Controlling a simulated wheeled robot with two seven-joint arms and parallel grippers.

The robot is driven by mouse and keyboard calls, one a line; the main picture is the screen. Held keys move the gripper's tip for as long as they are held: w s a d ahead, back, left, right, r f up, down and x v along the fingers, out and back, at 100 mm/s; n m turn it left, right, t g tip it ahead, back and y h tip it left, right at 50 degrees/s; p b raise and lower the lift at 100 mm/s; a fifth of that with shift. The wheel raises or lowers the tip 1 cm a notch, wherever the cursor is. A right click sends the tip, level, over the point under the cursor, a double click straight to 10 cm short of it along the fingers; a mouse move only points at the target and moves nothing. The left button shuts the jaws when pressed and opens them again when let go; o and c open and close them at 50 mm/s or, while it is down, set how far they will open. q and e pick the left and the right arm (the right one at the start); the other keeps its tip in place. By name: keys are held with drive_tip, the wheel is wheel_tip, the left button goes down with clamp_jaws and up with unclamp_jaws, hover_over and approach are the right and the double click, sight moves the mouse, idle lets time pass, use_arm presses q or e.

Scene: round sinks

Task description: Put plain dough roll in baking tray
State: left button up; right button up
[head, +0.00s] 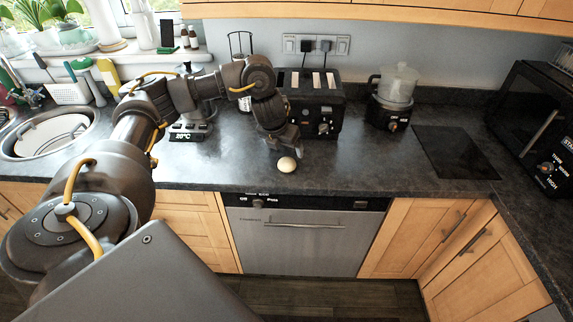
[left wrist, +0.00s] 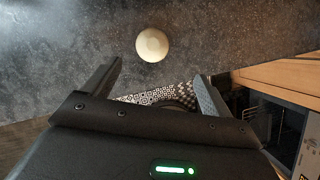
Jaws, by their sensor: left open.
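A pale, round dough roll (head: 287,164) sits on the dark countertop near its front edge, in front of the black toaster. My left gripper (head: 284,146) is just behind and above it in the head view. In the left wrist view the roll (left wrist: 152,45) lies beyond the fingertips, roughly centred between them, with nothing held. The left gripper (left wrist: 160,75) is open there. No baking tray can be made out for certain; a flat dark rectangle (head: 454,152) lies on the counter at the right. My right gripper is not in view.
The toaster (head: 313,100) stands close behind the left gripper. A food processor (head: 394,95) is right of it, and a microwave (head: 540,125) is at the far right. A round sink (head: 48,132) is at the left. The counter between roll and dark rectangle is clear.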

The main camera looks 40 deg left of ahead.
sight(287, 161)
use_arm(q)
drive_tip(key=shift+a+b+x, duration=0.15)
drive_tip(key=shift+b+x, duration=0.45)
drive_tip(key=shift+x, duration=0.85)
drive_tip(key=shift+a+b+x, duration=0.15)
drive_tip(key=shift+b+x, duration=0.45)
drive_tip(key=shift+x, duration=0.9)
drive_tip(key=shift+a+x, duration=0.2)
drive_tip(key=shift+x, duration=0.95)
drive_tip(key=shift+a+x, duration=0.2)
drive_tip(key=shift+x, duration=0.95)
drive_tip(key=shift+s, duration=0.15)
drive_tip(key=shift+c, duration=0.5)
drive_tip(key=c, duration=1.1)
drive_tip(key=shift+r, duration=0.1)
drive_tip(key=shift+r+b, duration=0.1)
drive_tip(key=shift+b, duration=0.2)
